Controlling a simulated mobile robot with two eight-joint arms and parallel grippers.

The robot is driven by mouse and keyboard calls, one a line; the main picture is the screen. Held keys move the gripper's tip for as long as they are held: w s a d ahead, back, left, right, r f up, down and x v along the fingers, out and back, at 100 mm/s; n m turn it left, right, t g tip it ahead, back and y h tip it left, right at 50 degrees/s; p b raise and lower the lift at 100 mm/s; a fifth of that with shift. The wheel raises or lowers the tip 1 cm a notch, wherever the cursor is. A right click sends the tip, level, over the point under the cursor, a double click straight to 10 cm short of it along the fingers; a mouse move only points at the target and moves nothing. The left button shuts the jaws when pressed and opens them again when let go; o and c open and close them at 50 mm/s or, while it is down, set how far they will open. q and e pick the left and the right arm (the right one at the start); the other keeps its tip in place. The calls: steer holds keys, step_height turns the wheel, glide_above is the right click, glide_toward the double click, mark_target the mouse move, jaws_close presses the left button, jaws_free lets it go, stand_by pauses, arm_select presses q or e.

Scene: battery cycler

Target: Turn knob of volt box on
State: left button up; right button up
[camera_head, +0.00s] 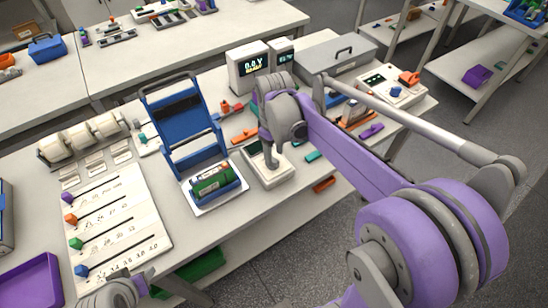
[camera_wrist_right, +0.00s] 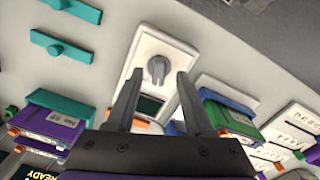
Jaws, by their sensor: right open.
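The volt box (camera_wrist_right: 141,56) is a white box with a grey knob (camera_wrist_right: 157,68) and a small dark green screen (camera_wrist_right: 151,105). In the right wrist view my right gripper (camera_wrist_right: 160,76) is open, with one finger on each side of the knob's place in the picture. Clear gaps show beside the knob, and I cannot tell its height above it. A grey part of my left arm shows at the bottom left; its fingers are not clear.
A display unit (camera_head: 248,68) stands behind. Teal (camera_head: 313,156) and orange (camera_head: 243,136) pieces lie close by.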

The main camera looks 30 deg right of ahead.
steer(key=shift+w+f, duration=0.15)
steer(key=shift+f, duration=1.2)
jaws_close()
